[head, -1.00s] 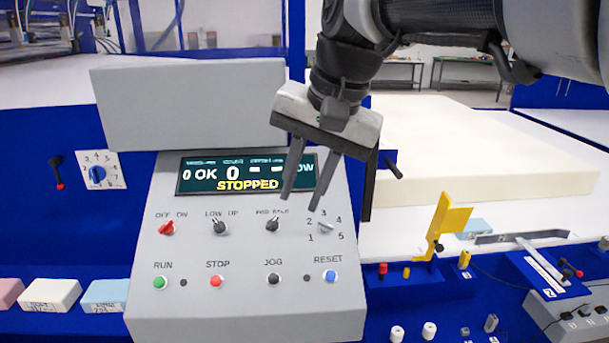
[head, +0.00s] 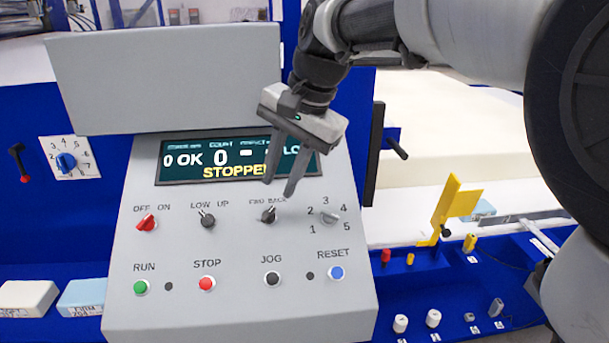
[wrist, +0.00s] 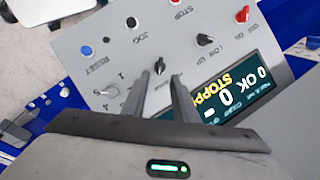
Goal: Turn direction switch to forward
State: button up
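The direction switch (head: 268,214) is a black knob under a small label that reads like "FWD BACK", on the grey control panel (head: 190,300). It also shows in the wrist view (wrist: 161,67), just beyond and between my fingertips. My gripper (head: 278,188) hangs just above the switch, with its two dark fingers apart and nothing between them. In the wrist view the finger gap (wrist: 158,80) is open around the line to the knob. I cannot tell whether the fingers touch it. The fingers hide part of the display (head: 190,160), which reads "STOPPED".
Beside the switch are the LOW/UP knob (head: 207,220), the red OFF/ON knob (head: 146,223) and the numbered dial (head: 329,216). RUN (head: 140,287), STOP (head: 207,283), JOG (head: 272,278) and RESET (head: 336,272) buttons lie below. A grey plate (head: 165,80) rises behind the panel.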

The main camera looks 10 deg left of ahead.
aim_at(269, 211)
jog(key=x, duration=0.8)
jog(key=shift+d+b, duration=0.1)
jog(key=shift+b, duration=0.2)
jog(key=shift+c, duration=0.4)
grip_shut()
